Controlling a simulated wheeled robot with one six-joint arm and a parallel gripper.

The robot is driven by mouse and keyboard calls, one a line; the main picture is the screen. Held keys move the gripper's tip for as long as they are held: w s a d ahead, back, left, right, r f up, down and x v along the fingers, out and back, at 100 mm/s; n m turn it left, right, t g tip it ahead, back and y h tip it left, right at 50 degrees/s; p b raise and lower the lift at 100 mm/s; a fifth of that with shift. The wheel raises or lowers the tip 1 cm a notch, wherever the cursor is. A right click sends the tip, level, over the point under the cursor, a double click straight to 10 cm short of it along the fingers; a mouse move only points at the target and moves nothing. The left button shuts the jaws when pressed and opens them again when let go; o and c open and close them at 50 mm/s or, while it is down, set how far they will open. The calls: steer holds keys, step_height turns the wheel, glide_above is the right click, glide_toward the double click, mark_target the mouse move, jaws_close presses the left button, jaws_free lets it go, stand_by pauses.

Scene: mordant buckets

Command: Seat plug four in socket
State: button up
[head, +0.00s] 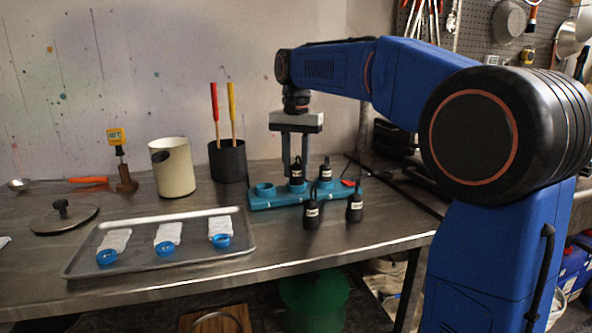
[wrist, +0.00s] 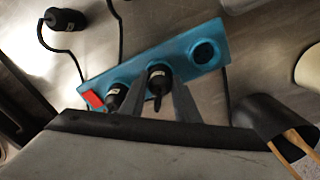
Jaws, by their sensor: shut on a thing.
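A teal socket block (head: 285,198) with three round sockets stands on the steel table; it also shows in the wrist view (wrist: 180,58). My gripper (head: 294,168) is shut on a black plug (head: 297,174) at the middle socket; how deep it sits I cannot tell. In the wrist view this plug (wrist: 159,76) is between my fingers (wrist: 158,97). Another black plug (head: 325,174) stands upright in the right socket. The left socket (head: 264,189) is empty. Two more black plugs, one at left (head: 312,215) and one at right (head: 355,208), stand on the table in front. Their labels are too small to read.
A metal tray (head: 190,258) with white strips and blue rings lies at front left. A cream canister (head: 172,168) and a black pot (head: 227,161) with red and yellow handles stand behind. Dark cables run right of the block. A round lid (head: 63,217) lies far left.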

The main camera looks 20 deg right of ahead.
mark_target(296, 165)
steer(key=shift+f, duration=0.4)
steer(key=shift+f, duration=0.1)
steer(key=o, duration=1.1)
step_height(296, 165, up, 12)
steer(key=shift+r, duration=0.15)
